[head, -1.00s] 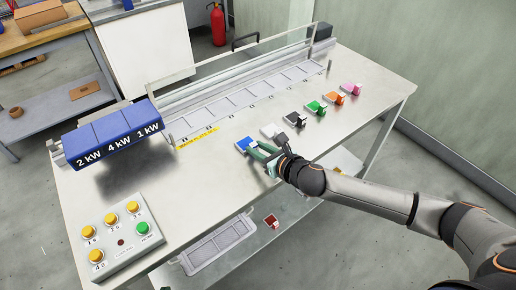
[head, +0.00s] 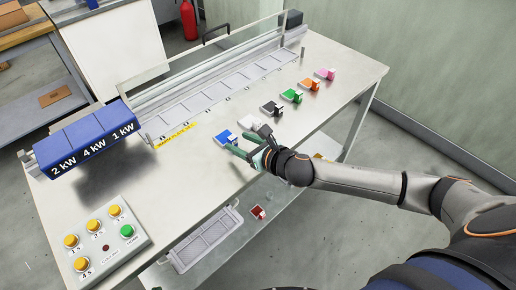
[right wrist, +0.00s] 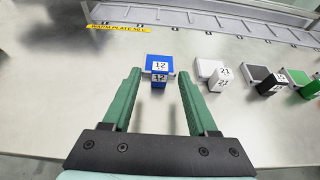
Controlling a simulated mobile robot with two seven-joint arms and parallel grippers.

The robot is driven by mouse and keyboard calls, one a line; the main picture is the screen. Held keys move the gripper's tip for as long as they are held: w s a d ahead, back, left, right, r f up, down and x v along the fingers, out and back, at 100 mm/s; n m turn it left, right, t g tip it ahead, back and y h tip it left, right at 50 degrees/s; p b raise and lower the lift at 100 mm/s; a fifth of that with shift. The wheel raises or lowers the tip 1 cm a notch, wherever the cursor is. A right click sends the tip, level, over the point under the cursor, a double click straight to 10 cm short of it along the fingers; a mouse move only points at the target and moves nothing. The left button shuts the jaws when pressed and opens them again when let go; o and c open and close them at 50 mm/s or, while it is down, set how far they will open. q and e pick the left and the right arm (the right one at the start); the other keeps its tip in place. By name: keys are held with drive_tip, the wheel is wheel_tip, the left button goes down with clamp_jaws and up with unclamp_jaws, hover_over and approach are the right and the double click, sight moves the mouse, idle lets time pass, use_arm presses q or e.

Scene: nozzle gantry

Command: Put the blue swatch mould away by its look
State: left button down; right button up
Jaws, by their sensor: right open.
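The blue swatch mould (head: 225,136) lies on the steel table, first in a row of coloured moulds. In the right wrist view the blue mould (right wrist: 159,65) shows a blue top plate and a block with a white label reading 12. My right gripper (head: 250,142) is at the front of the row, beside the blue mould. In the right wrist view its green fingers (right wrist: 160,80) are spread, with the blue mould between and just beyond their tips; neither finger clearly touches it. My left gripper is not in view.
White (head: 248,121), black (head: 272,108), green (head: 292,96), orange (head: 311,84) and pink (head: 326,73) moulds continue the row. A segmented tray strip (head: 225,95) runs behind. A button box (head: 101,242) and blue kW blocks (head: 85,140) stand left. A red mould (head: 258,212) lies below.

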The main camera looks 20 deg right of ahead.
drive_tip(key=v, duration=1)
